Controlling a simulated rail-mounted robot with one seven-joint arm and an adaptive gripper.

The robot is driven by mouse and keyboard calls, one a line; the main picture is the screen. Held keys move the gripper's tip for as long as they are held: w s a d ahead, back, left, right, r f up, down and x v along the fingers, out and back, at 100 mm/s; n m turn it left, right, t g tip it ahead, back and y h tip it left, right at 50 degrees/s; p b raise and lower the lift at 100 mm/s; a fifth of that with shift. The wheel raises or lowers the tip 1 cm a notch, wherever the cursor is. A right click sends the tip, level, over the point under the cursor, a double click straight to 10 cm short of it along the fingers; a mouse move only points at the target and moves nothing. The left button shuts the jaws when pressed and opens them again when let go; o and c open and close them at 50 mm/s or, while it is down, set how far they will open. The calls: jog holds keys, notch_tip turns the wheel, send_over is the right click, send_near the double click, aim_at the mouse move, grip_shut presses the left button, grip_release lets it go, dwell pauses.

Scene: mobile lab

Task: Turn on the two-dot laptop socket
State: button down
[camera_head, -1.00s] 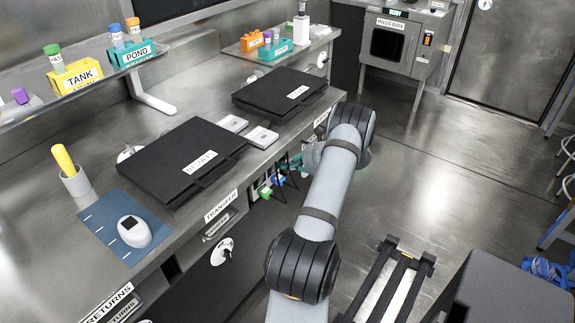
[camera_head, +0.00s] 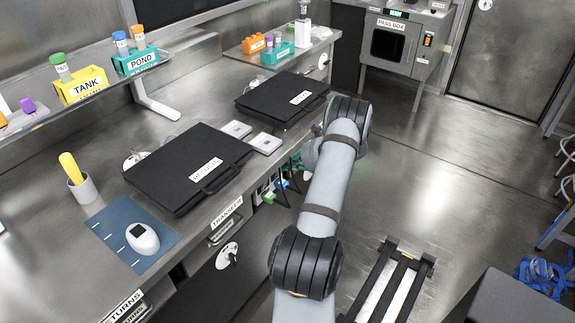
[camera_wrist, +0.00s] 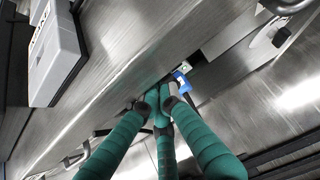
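Two black closed laptop-like cases lie on the bench, a near one (camera_head: 165,166) and a far one (camera_head: 270,101). A green plug (camera_head: 268,197) and a blue plug (camera_head: 281,184) sit under the bench's front edge below them. The blue plug also shows in the wrist view (camera_wrist: 182,80), just past my fingertips, beside a small green-lit part (camera_wrist: 185,66). My gripper (camera_wrist: 160,95) has teal fingers with the tips drawn together, at the bench front. No object shows between the tips. In the head view my arm partly hides it. I cannot make out socket dots or a switch.
The steel bench front bears a TRANSFER label (camera_head: 227,211) and round white fittings (camera_head: 227,255). A blue mat (camera_head: 110,225) with a white device (camera_head: 142,238) is near.

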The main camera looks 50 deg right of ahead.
jog(key=shift+w+d+r, duration=0.15)
jog(key=shift+w+r, duration=0.05)
jog(key=shift+r, duration=0.2)
jog(key=a+v, duration=0.1)
jog(key=v, duration=1.2)
jog(key=shift+d+p, duration=0.35)
jog(key=shift+f, duration=0.15)
